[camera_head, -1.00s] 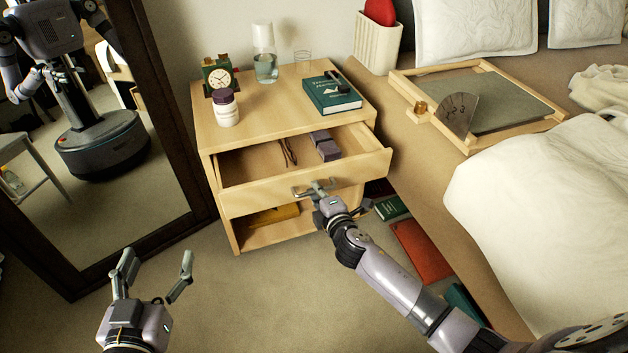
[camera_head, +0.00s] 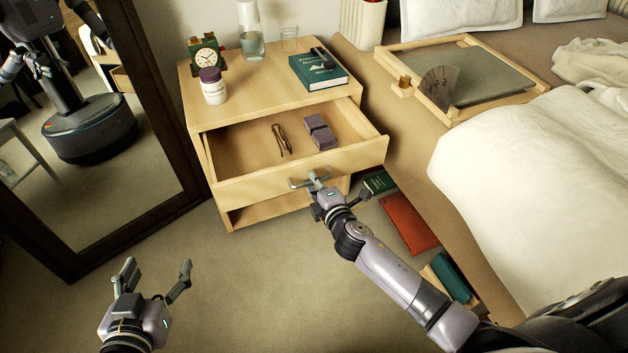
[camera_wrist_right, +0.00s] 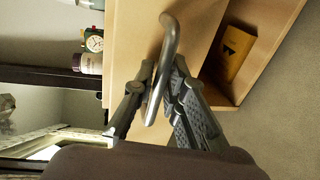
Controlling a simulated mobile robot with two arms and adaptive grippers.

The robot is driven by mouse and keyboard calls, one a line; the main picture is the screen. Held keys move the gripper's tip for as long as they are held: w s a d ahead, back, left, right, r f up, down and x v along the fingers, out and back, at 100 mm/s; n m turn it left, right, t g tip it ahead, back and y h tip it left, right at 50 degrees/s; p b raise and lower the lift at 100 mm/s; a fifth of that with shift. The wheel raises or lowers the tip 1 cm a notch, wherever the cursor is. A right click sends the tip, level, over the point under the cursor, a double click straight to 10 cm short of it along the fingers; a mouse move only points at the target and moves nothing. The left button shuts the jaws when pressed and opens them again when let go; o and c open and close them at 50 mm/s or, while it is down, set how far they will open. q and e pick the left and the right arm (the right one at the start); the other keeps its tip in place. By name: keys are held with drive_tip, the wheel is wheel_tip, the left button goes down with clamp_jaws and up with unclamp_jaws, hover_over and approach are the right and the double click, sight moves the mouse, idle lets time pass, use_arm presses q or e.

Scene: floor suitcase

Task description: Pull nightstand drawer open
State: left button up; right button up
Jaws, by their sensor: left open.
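The wooden nightstand (camera_head: 222,100) stands against the wall with its top drawer (camera_head: 300,171) pulled well out. Inside the drawer lie glasses (camera_head: 282,139) and a purple case (camera_head: 319,131). My right gripper (camera_head: 316,182) is at the metal drawer handle (camera_head: 299,184). In the right wrist view the handle (camera_wrist_right: 170,40) passes between the fingers of my right gripper (camera_wrist_right: 163,78), which look closed around it. My left gripper (camera_head: 156,277) is open and empty above the floor at lower left, away from the nightstand.
A clock (camera_head: 206,56), a jar (camera_head: 213,87), a glass carafe (camera_head: 251,42) and a green book (camera_head: 318,71) stand or lie on the nightstand. A mirror (camera_head: 120,180) is at left, the bed (camera_head: 500,170) at right. The floor (camera_head: 240,275) in front is clear.

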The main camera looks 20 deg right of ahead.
drive_tip(key=shift+o, duration=0.3)
drive_tip(key=v, duration=1.2)
